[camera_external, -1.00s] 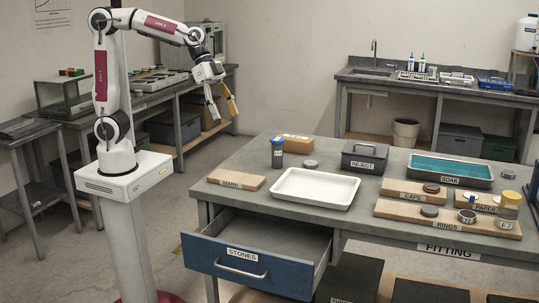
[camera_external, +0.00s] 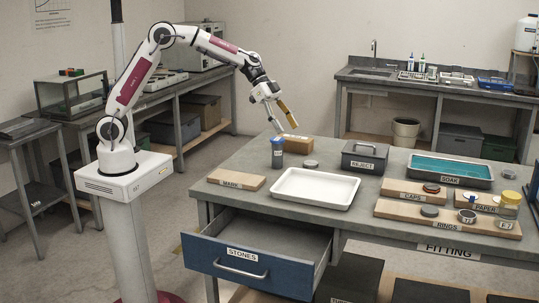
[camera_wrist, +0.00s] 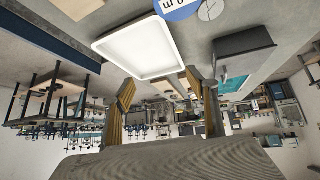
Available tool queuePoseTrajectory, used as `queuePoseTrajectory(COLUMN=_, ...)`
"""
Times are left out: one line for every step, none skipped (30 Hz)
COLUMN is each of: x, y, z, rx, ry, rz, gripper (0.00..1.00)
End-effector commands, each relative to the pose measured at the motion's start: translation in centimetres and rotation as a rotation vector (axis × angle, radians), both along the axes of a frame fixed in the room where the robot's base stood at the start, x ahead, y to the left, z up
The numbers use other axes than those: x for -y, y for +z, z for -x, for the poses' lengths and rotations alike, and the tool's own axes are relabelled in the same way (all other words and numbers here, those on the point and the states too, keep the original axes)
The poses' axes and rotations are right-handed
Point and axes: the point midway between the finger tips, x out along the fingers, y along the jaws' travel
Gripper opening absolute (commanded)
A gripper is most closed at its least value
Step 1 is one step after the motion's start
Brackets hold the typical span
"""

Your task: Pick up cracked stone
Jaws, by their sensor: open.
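A round grey disc (camera_external: 311,163) lies flat on the table, right of a blue jar (camera_external: 277,152). In the wrist view a grey disc (camera_wrist: 211,10) with thin dark lines on its face shows at the top edge, beside a blue round shape. The lines could be cracks, but it is too small to be sure.
A white tray (camera_external: 314,204) lies in front of the disc, with the MARK board (camera_external: 236,180) to its left. The grey REJECT box (camera_external: 365,157) stands to the right.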

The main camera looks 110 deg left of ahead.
Motion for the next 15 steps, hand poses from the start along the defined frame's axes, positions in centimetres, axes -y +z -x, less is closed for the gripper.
queuePoseTrajectory(x=-1.3, y=-0.9, z=-0.4, rx=0.006, ry=0.006, rz=-0.001, gripper=0.58)
queuePoseTrajectory(x=-2.0, y=-1.3, z=-0.7, rx=0.013, ry=0.007, rz=-0.001, gripper=0.58)
queuePoseTrajectory(x=-2.9, y=-1.9, z=-1.0, rx=0.02, ry=0.007, rz=-0.005, gripper=0.58)
queuePoseTrajectory(x=-3.6, y=-2.3, z=-1.2, rx=0.027, ry=0.01, rz=-0.007, gripper=0.58)
queuePoseTrajectory(x=-4.3, y=-2.8, z=-1.4, rx=0.032, ry=0.01, rz=-0.009, gripper=0.58)
queuePoseTrajectory(x=-5.2, y=-3.4, z=-1.7, rx=0.04, ry=0.011, rz=-0.012, gripper=0.58)
queuePoseTrajectory(x=-5.9, y=-3.8, z=-1.9, rx=0.047, ry=0.013, rz=-0.015, gripper=0.58)
queuePoseTrajectory(x=-6.6, y=-4.3, z=-2.1, rx=0.053, ry=0.014, rz=-0.017, gripper=0.58)
queuePoseTrajectory(x=-7.4, y=-4.9, z=-2.3, rx=0.061, ry=0.015, rz=-0.021, gripper=0.58)
queuePoseTrajectory(x=-8.0, y=-5.3, z=-2.4, rx=0.066, ry=0.017, rz=-0.023, gripper=0.58)
queuePoseTrajectory(x=-8.7, y=-5.6, z=-2.5, rx=0.071, ry=0.018, rz=-0.026, gripper=0.58)
queuePoseTrajectory(x=-9.4, y=-6.1, z=-2.6, rx=0.076, ry=0.02, rz=-0.029, gripper=0.58)
queuePoseTrajectory(x=-9.8, y=-6.4, z=-2.7, rx=0.081, ry=0.021, rz=-0.031, gripper=0.58)
queuePoseTrajectory(x=-10.2, y=-6.7, z=-2.8, rx=0.085, ry=0.022, rz=-0.034, gripper=0.58)
queuePoseTrajectory(x=-10.7, y=-7.0, z=-2.8, rx=0.09, ry=0.022, rz=-0.036, gripper=0.58)
